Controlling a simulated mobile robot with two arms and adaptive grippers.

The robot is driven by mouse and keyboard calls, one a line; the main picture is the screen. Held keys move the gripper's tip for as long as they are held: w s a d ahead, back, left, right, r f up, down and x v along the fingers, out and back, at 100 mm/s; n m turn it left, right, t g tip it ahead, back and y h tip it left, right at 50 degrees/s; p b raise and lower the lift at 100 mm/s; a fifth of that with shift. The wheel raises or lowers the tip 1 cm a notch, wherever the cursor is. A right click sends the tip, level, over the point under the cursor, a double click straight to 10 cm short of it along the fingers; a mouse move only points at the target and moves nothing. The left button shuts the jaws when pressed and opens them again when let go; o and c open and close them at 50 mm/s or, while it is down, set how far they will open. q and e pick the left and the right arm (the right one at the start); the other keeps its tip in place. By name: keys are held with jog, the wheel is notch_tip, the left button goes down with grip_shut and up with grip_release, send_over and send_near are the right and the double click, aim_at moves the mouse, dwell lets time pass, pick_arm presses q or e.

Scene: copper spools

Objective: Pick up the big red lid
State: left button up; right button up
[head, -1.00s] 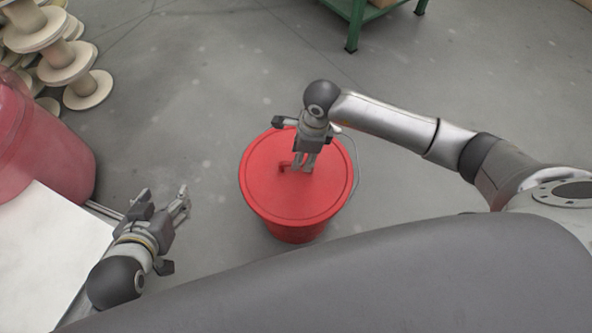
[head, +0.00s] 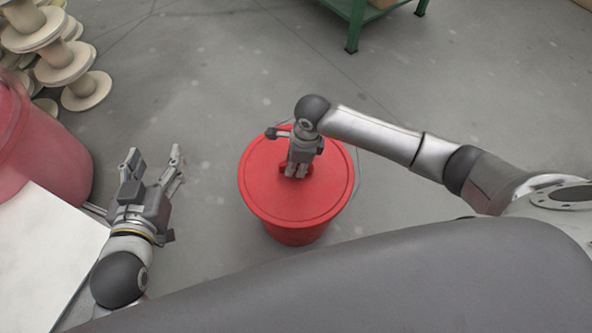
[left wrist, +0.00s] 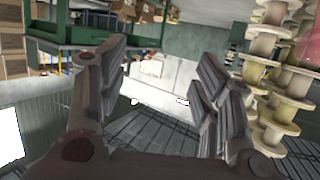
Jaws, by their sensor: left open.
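The big red lid (head: 268,190) sits on a red bucket (head: 298,235) on the floor in the middle of the head view. My right gripper (head: 296,172) is over the lid's centre, with its fingers pointing down at the lid's handle, which they mostly hide. I cannot tell whether those fingers are closed on the handle. My left gripper (head: 152,165) is open and empty, to the left of the bucket and apart from it. Its spread fingers also show in the left wrist view (left wrist: 160,85), with nothing between them.
A large red drum (head: 45,150) and a white surface (head: 45,245) stand at the left. Stacked pale spools (head: 65,62) are at the back left. A green-framed table (head: 353,22) stands at the back. The floor around the bucket is clear.

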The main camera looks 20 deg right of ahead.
grip_shut()
jog(key=shift+r, duration=0.1)
